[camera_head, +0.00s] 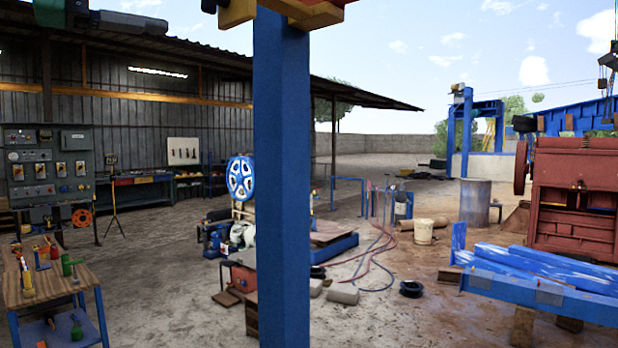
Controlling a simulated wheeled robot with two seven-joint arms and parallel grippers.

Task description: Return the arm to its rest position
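Neither of my arms nor my grippers shows in the head view, so their pose and whether they hold anything cannot be seen. The task names no other object.
A thick blue post (283,180) stands close in the middle and hides what is behind it. A wooden work table (62,283) with tools is at lower left. A control panel (45,172) stands behind it. Blue beams (540,272) and a red crusher (575,195) are right. Hoses cross the dirt.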

